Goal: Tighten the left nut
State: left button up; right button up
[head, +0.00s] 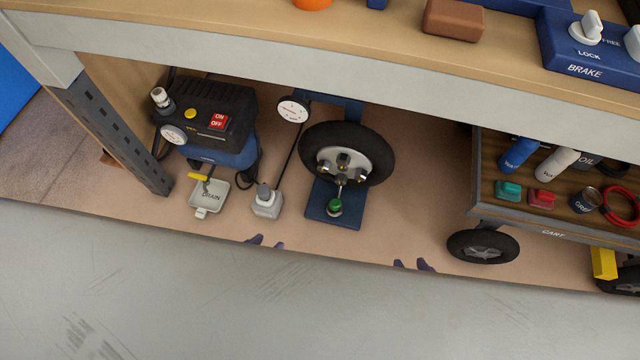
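A black-tyred wheel (376,150) with a light grey hub stands on a blue stand (318,208) under the bench. Small nuts show on the hub: a left nut (324,167), a middle one (343,159) and a right one (361,173). How tight they are cannot be told. My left gripper (265,242) is at the floor's front edge, below and left of the wheel, with its dark fingertips apart and nothing between them. My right gripper (412,264) is below and right of the wheel, also open and empty. Neither touches the wheel.
A compressor (210,112) with a drain tray (208,197) stands left, a grey box (266,202) beside it. A green cap (334,207) sits on the stand's base. A loaded cart (515,222) stands right. The bench edge (330,70) overhangs; floor between wheel and cart is clear.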

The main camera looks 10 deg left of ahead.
aim_at(323, 165)
jog(key=z, duration=0.3)
jog(key=i, duration=0.5)
jog(key=u, duration=1.75)
